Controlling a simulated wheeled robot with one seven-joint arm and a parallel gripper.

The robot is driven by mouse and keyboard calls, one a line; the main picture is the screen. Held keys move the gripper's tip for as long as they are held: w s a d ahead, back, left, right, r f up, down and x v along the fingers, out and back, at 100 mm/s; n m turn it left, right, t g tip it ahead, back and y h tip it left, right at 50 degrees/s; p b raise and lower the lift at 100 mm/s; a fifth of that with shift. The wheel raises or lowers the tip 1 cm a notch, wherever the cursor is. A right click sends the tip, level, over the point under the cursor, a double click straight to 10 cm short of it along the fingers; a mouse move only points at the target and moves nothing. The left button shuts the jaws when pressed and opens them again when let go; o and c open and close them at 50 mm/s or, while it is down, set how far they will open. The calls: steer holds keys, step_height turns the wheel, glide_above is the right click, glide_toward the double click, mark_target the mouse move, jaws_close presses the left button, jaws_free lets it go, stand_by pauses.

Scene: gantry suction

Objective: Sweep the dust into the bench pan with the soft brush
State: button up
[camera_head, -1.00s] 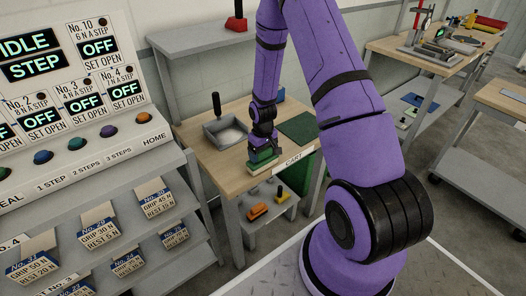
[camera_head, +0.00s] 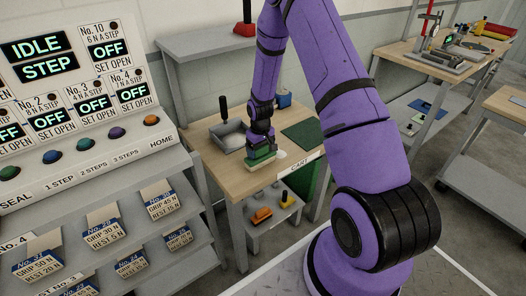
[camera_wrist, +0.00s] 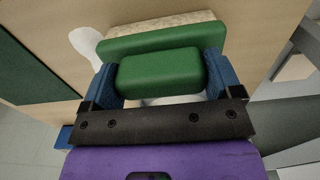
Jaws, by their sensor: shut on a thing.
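The soft brush (camera_head: 261,158) has a green body and pale bristles. My gripper (camera_head: 261,146) is shut on it, low over the front of the wooden bench. In the wrist view the blue fingers of my gripper (camera_wrist: 160,74) clasp the green grip of the brush (camera_wrist: 158,72). I cannot tell whether the bristles touch the bench. A white patch that looks like dust (camera_wrist: 88,45) lies beside the brush; it also shows right of the brush in the head view (camera_head: 281,155). The grey bench pan (camera_head: 216,132), with a black upright handle, stands behind and left of the brush, with pale material inside.
A dark green mat (camera_head: 303,135) lies on the bench right of the brush, and a blue object (camera_head: 284,99) stands behind. A lower shelf holds an orange item (camera_head: 261,215) and a yellow item (camera_head: 286,199). A control panel (camera_head: 75,95) stands at the left.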

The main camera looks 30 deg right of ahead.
steer(key=shift+w+a+r, duration=0.1)
steer(key=shift+w+r, duration=0.05)
steer(key=shift+w, duration=1.05)
steer(key=shift+w+f, duration=0.15)
steer(key=shift+w, duration=0.6)
steer(key=shift+w+f, duration=0.1)
steer(key=shift+w, duration=0.6)
steer(key=shift+w+a+r, duration=0.1)
steer(key=shift+w+r, duration=0.05)
steer(key=shift+w, duration=0.65)
steer(key=shift+w+r, duration=0.1)
steer(key=shift+w, duration=0.65)
steer(key=shift+w+f, duration=0.15)
steer(key=shift+w, duration=0.6)
step_height(320, 180, up, 7)
